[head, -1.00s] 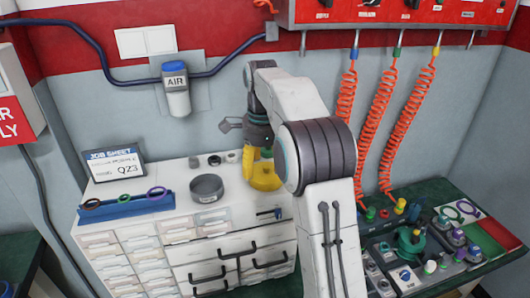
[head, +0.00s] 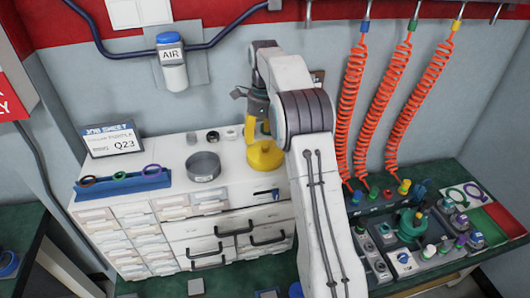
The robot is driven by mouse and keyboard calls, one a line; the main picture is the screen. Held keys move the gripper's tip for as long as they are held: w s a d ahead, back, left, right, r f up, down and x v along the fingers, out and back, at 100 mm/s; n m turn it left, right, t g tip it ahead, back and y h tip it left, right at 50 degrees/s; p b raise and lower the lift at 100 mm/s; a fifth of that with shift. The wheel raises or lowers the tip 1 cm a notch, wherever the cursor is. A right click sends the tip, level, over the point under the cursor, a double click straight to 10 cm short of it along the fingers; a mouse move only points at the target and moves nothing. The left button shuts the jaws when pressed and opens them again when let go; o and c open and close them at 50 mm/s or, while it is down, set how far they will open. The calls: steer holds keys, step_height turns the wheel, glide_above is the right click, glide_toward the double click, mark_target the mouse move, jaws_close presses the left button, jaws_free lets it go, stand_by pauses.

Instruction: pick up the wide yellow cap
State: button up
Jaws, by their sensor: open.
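The wide yellow cap (head: 264,157) sits on top of the white drawer cabinet, near its right side. My gripper (head: 254,126) is above and just behind it in the head view, with yellow showing on its finger. My arm link hides part of the gripper and the area right of the cap. The gripper is open; whether its fingers touch the cap cannot be told.
A grey round dish (head: 203,167) stands left of the cap. Small caps and rings (head: 212,137) lie behind it. A blue rack (head: 122,184) with rings and a job sheet stand (head: 112,140) are at the left. A green bench (head: 455,190) with fittings is at the right.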

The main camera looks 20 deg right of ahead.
mark_target(265, 147)
steer(key=shift+s+f, duration=0.15)
steer(key=shift+f, duration=1.85)
jaws_close()
